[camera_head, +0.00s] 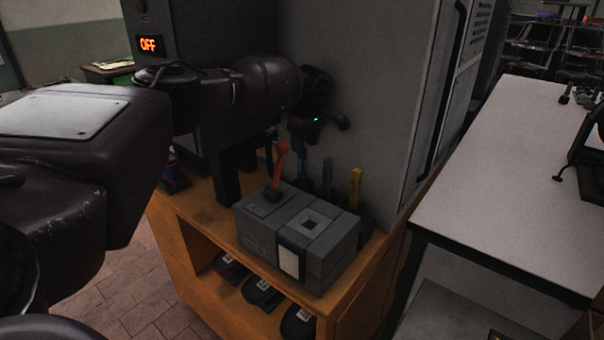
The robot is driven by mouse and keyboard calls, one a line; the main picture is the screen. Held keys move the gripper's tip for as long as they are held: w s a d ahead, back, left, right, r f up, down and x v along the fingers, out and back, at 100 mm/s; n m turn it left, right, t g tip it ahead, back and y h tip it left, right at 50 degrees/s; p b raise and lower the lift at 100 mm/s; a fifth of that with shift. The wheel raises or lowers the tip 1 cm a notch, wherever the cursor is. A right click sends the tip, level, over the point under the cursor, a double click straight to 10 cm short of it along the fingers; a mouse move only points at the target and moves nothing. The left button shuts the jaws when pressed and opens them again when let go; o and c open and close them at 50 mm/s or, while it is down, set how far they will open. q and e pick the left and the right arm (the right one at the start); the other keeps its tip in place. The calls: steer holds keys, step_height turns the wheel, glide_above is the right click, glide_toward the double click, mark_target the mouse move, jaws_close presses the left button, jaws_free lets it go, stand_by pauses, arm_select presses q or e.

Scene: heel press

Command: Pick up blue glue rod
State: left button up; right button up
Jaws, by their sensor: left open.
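A thin blue rod (300,169), likely the blue glue rod, stands upright behind a grey box-shaped device (315,230) on the orange cabinet. Its lower end is hidden by the device. My left arm reaches in from the left, and my left gripper (320,125) is above the rod, close to the grey machine wall. The gripper is open and points down; it appears empty. I cannot tell whether a finger touches the rod's top. My right gripper is not in view.
An orange-red lever (280,163) rises from the device, left of the blue rod. A dark rod (327,178) and a yellow rod (355,187) stand to the right. The grey machine (370,80) is close behind. A white table (510,190) is at right.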

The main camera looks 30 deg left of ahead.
mark_target(301, 157)
arm_select(q)
steer(key=shift+s+f, duration=0.1)
steer(key=shift+f, duration=0.2)
steer(key=f, duration=0.4)
steer(key=shift+s+a+f, duration=0.1)
steer(key=shift+a+f, duration=0.1)
steer(key=shift+a, duration=0.2)
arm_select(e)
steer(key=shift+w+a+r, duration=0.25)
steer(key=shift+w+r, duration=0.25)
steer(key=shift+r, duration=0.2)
arm_select(q)
steer(key=c, duration=0.5)
steer(key=shift+r, duration=0.1)
jaws_close()
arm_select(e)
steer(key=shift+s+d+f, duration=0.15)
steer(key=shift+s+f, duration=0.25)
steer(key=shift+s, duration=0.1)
